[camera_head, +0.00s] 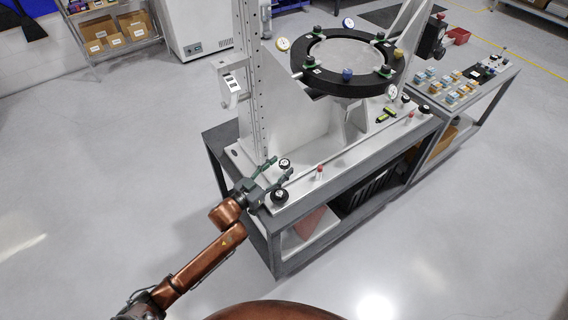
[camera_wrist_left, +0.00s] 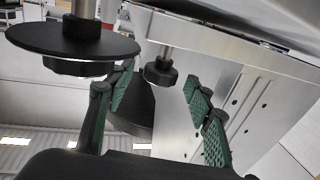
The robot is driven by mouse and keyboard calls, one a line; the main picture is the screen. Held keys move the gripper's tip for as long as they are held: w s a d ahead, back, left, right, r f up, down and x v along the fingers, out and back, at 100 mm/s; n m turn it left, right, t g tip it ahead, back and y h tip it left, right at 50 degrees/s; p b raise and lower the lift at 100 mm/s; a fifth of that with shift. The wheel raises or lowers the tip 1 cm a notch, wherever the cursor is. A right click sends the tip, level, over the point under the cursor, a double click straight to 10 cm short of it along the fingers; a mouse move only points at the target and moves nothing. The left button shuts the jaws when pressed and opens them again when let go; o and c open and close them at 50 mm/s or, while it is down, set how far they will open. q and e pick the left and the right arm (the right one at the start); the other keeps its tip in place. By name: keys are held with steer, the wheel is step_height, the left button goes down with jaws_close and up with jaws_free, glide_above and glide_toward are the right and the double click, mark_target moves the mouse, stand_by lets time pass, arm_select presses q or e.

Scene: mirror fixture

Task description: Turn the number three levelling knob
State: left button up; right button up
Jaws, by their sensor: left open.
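A black levelling knob (camera_head: 284,162) stands on the near left part of the fixture's pale base plate (camera_head: 330,166). A second black knob (camera_head: 279,196) stands at the plate's near left corner. Any numbers on them are too small to read. My left gripper (camera_head: 282,168) is open, with its green-padded fingertips close to the first knob. In the left wrist view, a black knob (camera_wrist_left: 160,72) shows in the gap between the open fingers, beyond them; contact cannot be told. A wide black disc on a rod (camera_wrist_left: 75,40) is at upper left. My right gripper is not in view.
The black ring (camera_head: 348,85) of the mirror fixture sits above the base. A long rod, small red-topped parts (camera_head: 319,170) and a yellow-green level (camera_head: 386,115) lie along the plate. A side cart (camera_head: 462,85) stands at right. The floor in front is clear.

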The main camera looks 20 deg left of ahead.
arm_select(q)
steer(key=shift+x, duration=1.05)
steer(key=shift+w+d, duration=0.15)
steer(key=shift+w, duration=0.1)
steer(key=c, duration=1.2)
steer(key=shift+o, duration=0.2)
steer(key=shift+h, duration=0.3)
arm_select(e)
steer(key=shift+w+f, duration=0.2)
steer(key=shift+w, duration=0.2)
